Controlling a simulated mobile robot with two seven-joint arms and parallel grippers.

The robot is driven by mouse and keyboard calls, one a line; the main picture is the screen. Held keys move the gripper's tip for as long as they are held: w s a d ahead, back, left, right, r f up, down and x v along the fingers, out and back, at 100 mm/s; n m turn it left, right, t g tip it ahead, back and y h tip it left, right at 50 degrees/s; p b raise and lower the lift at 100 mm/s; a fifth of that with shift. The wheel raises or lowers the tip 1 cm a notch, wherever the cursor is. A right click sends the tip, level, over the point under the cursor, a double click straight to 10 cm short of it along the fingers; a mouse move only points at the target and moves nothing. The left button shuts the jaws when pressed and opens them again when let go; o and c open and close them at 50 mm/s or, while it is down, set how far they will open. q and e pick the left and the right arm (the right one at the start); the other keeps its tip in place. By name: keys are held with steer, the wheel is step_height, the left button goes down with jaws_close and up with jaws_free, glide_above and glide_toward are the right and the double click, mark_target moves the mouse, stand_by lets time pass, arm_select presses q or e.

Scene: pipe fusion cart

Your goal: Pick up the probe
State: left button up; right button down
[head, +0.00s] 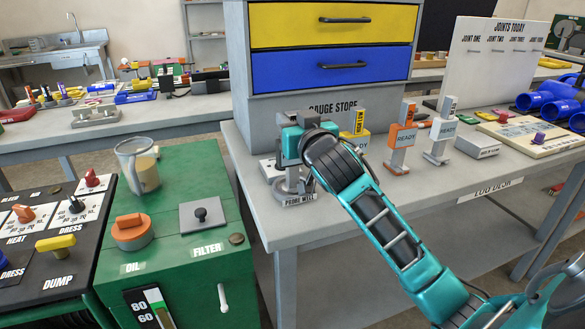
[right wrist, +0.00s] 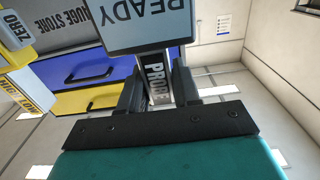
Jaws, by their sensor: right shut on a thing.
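The probe (right wrist: 155,80) is a grey bar lettered PROBE with a grey READY panel (right wrist: 138,22) at its head, seen close up in the right wrist view. My right gripper (right wrist: 157,88) is shut on it, one black finger on each side. In the head view my right gripper (head: 297,142) is above the grey probe well (head: 296,190) on the log desk, and hides most of the probe. I cannot tell whether the probe's lower end is in the well. My left gripper is not in view.
A yellow gauge (head: 355,130), an orange gauge (head: 402,140) and a grey gauge (head: 440,132) stand to the right on the desk (head: 350,205). The gauge store drawers (head: 330,70) rise behind. A green cabinet (head: 175,235) with a jug (head: 133,160) stands left.

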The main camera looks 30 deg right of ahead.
steer(key=shift+r, duration=0.6)
arm_select(q)
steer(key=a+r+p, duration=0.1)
steer(key=p, duration=0.1)
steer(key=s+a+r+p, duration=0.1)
steer(key=p, duration=0.1)
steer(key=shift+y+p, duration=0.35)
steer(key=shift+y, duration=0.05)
arm_select(e)
step_height(320, 180, up, 19)
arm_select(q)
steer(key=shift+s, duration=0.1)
